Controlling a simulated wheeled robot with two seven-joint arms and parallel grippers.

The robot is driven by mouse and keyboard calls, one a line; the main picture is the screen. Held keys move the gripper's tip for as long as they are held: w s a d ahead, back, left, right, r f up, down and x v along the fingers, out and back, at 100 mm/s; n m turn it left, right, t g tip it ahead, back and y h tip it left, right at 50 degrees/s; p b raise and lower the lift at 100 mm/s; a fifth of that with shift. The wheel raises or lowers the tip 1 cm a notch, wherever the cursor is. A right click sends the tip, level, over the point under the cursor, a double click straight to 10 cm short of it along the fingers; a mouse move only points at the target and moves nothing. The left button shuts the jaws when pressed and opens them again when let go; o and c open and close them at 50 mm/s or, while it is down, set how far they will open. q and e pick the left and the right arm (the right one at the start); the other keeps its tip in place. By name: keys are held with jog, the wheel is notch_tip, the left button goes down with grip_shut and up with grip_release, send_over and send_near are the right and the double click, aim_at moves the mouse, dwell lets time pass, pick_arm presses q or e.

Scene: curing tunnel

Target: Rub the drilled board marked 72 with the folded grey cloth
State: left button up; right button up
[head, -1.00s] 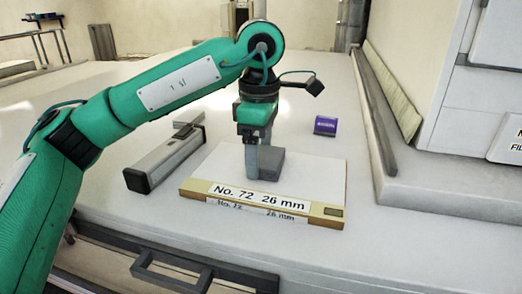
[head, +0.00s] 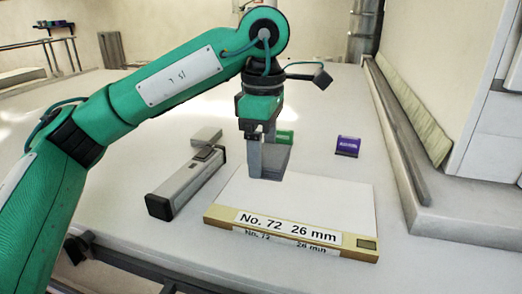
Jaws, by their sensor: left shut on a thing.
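The board marked "No. 72 26 mm" (head: 330,206) lies flat on the white worktop, its label on the near edge. Its top looks plain white; I see no drilled holes. My left gripper (head: 256,172) points down at the board's back left part, shut on the folded grey cloth (head: 276,160). The cloth is a dark grey block shape, partly hidden by the gripper fingers. Its lower edge appears at the board's top, but I cannot tell whether it presses on it. My right gripper is out of view.
A long grey and black box (head: 186,184) lies left of the board, with a small grey block (head: 206,136) behind it. A green item (head: 285,137) sits behind the cloth, and a purple one (head: 347,146) stands further right. A raised ledge (head: 465,210) bounds the right side.

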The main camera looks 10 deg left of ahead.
pick_arm(q)
jog(key=shift+a+r+p, duration=0.25)
jog(key=shift+r+p, duration=0.25)
jog(key=shift+r, duration=0.8)
jog(key=shift+d+r+p, duration=0.2)
jog(key=shift+r+p, duration=0.05)
jog(key=shift+p, duration=0.1)
jog(key=shift+a, duration=0.1)
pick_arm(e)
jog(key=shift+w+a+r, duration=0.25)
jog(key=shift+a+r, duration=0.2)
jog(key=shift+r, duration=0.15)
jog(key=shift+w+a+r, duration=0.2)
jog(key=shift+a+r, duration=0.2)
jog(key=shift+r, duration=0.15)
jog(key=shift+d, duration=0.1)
